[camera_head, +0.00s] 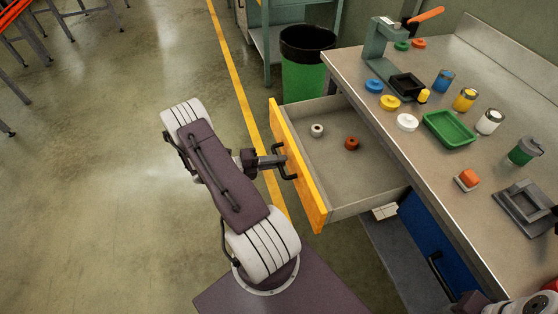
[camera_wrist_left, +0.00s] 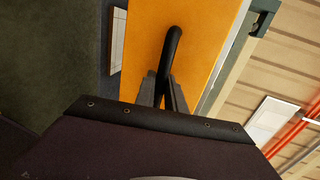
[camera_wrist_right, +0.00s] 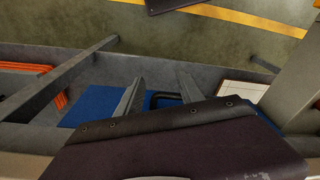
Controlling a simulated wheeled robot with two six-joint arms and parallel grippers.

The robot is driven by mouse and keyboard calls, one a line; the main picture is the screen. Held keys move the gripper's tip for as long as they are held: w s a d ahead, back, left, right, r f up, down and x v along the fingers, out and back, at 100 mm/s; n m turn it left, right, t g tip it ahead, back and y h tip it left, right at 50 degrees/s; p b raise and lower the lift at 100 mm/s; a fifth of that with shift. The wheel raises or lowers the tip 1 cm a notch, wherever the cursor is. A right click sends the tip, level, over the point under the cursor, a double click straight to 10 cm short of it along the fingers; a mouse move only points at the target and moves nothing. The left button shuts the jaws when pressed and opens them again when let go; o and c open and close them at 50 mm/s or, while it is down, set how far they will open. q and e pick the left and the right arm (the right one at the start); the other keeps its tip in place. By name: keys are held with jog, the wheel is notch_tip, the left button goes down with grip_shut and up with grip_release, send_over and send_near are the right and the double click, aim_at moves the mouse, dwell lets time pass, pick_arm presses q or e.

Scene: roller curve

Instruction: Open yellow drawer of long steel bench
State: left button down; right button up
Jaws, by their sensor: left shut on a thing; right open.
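The yellow drawer front (camera_head: 298,165) stands well out from the long steel bench (camera_head: 440,165), so the drawer is open. Its grey inside (camera_head: 340,175) shows a white ring-shaped piece (camera_head: 317,130) and a brown-red piece (camera_head: 351,143). My left gripper (camera_head: 282,163) is shut on the black drawer handle (camera_head: 290,170). In the left wrist view the fingers (camera_wrist_left: 162,92) close around the handle (camera_wrist_left: 171,50) against the yellow front. In the right wrist view my right gripper (camera_wrist_right: 160,90) is open and empty, with a blue surface (camera_wrist_right: 98,105) beyond it.
A blue drawer (camera_head: 430,240) with a black handle is lower in the bench. The top holds a press (camera_head: 380,45), a green tray (camera_head: 450,128), several jars and coloured lids. A green bin (camera_head: 304,75) stands behind the open drawer.

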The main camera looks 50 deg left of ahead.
pick_arm(q)
jog(key=c, duration=1.4)
grip_release()
jog(key=v, duration=0.9)
jog(key=shift+a, duration=0.1)
